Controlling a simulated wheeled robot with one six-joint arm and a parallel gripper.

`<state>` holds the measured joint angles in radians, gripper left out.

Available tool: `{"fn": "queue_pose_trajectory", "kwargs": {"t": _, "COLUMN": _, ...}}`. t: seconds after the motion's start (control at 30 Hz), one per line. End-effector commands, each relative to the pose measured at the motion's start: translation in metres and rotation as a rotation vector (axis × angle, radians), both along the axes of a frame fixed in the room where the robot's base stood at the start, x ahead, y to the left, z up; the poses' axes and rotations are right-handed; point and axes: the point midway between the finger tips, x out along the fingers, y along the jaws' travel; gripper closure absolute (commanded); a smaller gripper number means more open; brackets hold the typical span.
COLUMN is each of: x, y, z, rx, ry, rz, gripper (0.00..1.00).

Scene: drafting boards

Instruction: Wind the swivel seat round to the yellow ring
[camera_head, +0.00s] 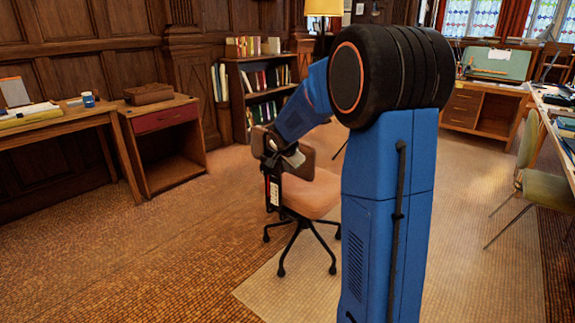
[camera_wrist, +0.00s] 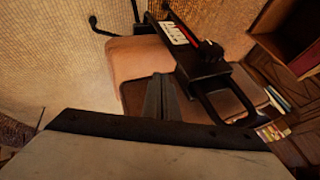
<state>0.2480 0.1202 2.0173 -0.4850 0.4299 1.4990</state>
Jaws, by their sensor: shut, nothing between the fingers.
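The swivel seat (camera_head: 312,194) is a tan cushion with a brown backrest (camera_head: 306,162) on a black base with several legs. In the wrist view the cushion (camera_wrist: 138,58) lies beyond my fingers. A black bracket (camera_wrist: 205,68) is on the chair, with a white marked strip (camera_wrist: 180,34) bearing a red mark. A black loop (camera_wrist: 238,108) extends from it over the backrest. My gripper (camera_wrist: 165,92) is shut and empty, over the backrest edge beside the loop; I cannot tell whether it touches. It also shows in the head view (camera_head: 290,160). I cannot make out a yellow ring.
A wooden desk (camera_head: 172,158) with a red drawer stands left, beside another table. A bookshelf (camera_head: 257,92) stands behind the chair. A green chair (camera_head: 545,185) stands at right. A pale mat (camera_head: 290,290) covers some floor; the floor left of the chair is clear.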

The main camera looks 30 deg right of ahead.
Motion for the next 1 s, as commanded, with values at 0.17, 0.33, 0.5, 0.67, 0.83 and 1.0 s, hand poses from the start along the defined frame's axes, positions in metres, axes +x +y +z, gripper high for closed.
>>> {"fn": "queue_pose_trajectory", "kwargs": {"t": 0.17, "x": 0.016, "y": -0.011, "z": -0.027, "rx": 0.001, "ry": 0.004, "rz": -0.001, "gripper": 1.00}}
{"fn": "queue_pose_trajectory", "kwargs": {"t": 0.33, "x": 0.035, "y": -0.015, "z": -0.040, "rx": 0.000, "ry": 0.001, "rz": 0.001, "gripper": 1.00}}
{"fn": "queue_pose_trajectory", "kwargs": {"t": 0.5, "x": 0.054, "y": -0.013, "z": -0.039, "rx": -0.001, "ry": 0.000, "rz": 0.001, "gripper": 1.00}}
{"fn": "queue_pose_trajectory", "kwargs": {"t": 0.67, "x": 0.063, "y": -0.012, "z": -0.039, "rx": -0.001, "ry": 0.000, "rz": 0.001, "gripper": 1.00}}
{"fn": "queue_pose_trajectory", "kwargs": {"t": 0.83, "x": 0.065, "y": -0.012, "z": -0.039, "rx": -0.001, "ry": 0.000, "rz": 0.001, "gripper": 1.00}}
{"fn": "queue_pose_trajectory", "kwargs": {"t": 1.0, "x": 0.064, "y": -0.012, "z": -0.039, "rx": -0.001, "ry": 0.000, "rz": 0.001, "gripper": 1.00}}
